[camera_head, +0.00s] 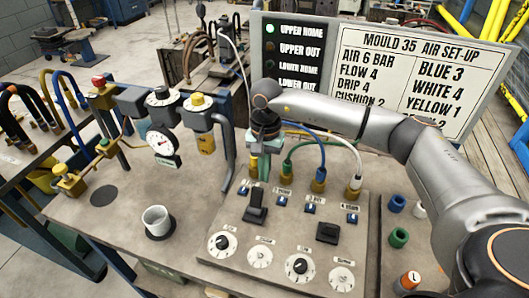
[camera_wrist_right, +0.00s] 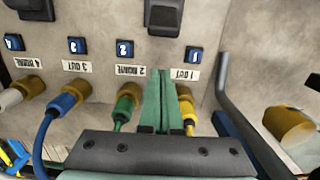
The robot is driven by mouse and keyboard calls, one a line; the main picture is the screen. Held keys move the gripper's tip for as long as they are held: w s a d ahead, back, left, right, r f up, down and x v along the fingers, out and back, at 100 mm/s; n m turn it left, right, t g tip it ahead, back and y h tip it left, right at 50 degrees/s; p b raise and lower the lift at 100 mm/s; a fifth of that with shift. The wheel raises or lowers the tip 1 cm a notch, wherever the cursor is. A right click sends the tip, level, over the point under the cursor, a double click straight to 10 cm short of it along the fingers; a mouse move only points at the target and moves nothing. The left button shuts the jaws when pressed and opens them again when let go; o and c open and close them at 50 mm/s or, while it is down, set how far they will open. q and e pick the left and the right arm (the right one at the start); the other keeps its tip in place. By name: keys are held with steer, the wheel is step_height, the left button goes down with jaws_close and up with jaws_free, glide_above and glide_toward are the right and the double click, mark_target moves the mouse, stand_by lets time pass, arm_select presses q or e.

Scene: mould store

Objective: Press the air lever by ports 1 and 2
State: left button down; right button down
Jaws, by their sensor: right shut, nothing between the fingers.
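The black air lever (camera_head: 256,206) by ports 1 and 2 stands on the grey panel, its handle raised and tilted. In the wrist view the lever (camera_wrist_right: 163,14) shows upside down at the top edge, partly cut off. My right gripper (camera_head: 264,172) is shut and empty, above the panel just behind the lever. In the wrist view its green fingertips (camera_wrist_right: 163,74) are together, between the port 1 and port 2 labels, apart from the lever in the picture. I cannot tell their height above the panel. My left gripper is not in view.
A second black lever (camera_head: 327,233) lies flatter by ports 3 and 4. Yellow (camera_wrist_right: 188,112), green (camera_wrist_right: 124,108), blue (camera_wrist_right: 62,103) and white (camera_head: 355,184) hoses rise from the ports. Dials line the panel's front. A cup (camera_head: 156,220) stands left. A sign board (camera_head: 400,70) stands behind.

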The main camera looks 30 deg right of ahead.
mark_target(256, 201)
steer(key=shift+s+a+r+p, duration=0.4)
steer(key=shift+s+a, duration=0.1)
steer(key=shift+a, duration=0.1)
steer(key=shift+s+a+r+p, duration=0.25)
steer(key=shift+s+a+p, duration=0.15)
steer(key=shift+s+a, duration=0.3)
steer(key=shift+a, duration=0.05)
